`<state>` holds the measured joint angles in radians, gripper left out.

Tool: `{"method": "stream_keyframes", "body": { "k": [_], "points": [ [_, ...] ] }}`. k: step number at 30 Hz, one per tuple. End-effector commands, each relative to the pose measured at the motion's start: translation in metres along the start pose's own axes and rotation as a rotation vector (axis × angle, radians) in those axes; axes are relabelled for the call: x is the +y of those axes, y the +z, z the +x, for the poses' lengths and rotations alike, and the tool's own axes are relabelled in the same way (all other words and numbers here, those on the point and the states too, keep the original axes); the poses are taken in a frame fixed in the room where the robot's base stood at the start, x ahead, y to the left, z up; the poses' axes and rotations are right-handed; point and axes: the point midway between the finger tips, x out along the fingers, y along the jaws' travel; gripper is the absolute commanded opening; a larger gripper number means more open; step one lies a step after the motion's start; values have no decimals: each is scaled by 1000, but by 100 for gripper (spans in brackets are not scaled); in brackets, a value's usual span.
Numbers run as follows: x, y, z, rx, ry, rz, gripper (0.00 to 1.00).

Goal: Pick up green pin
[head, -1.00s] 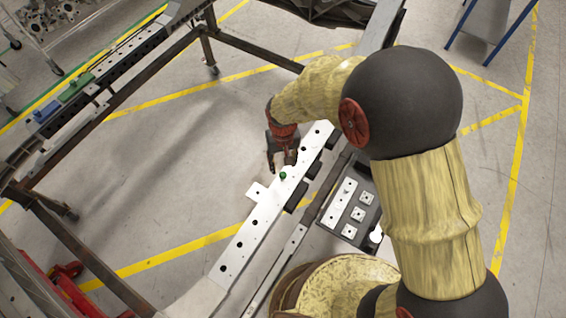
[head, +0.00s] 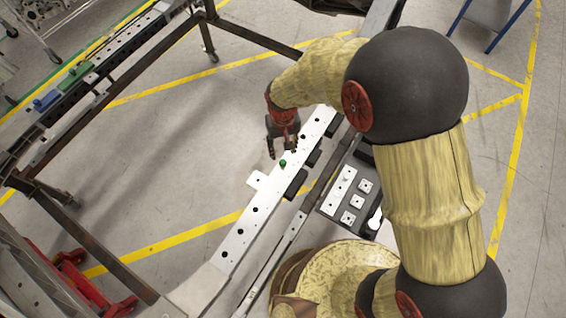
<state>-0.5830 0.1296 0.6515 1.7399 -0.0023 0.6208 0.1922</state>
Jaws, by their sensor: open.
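The green pin (head: 282,163) is small and stands on the white perforated rail (head: 262,206) near the middle of the head view. My gripper (head: 282,153) is just above the pin in the picture, with its dark fingers spread apart and nothing visible between them. The fingertips look close to the pin but apart from it. How high they are over the rail I cannot tell.
A dark panel with white plates (head: 342,191) lies right of the rail. Dark blocks (head: 296,184) line the rail's right side. A second rail at upper left bears a green block (head: 76,75) and a blue block (head: 46,100). Open floor lies left of the rail.

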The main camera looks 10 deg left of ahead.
Motion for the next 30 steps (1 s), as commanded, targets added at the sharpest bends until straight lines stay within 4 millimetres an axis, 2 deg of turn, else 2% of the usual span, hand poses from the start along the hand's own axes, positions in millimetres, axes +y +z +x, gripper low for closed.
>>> {"method": "stream_keyframes", "body": {
  "k": [10,15,20,30],
  "points": [
    [0,1,-1,-2,0,0,44],
    [0,8,9,-39,8,25,44],
    [-1,6,19,-40,13,257,44],
    [-3,-4,29,-7,4,889,44]
  ]
}}
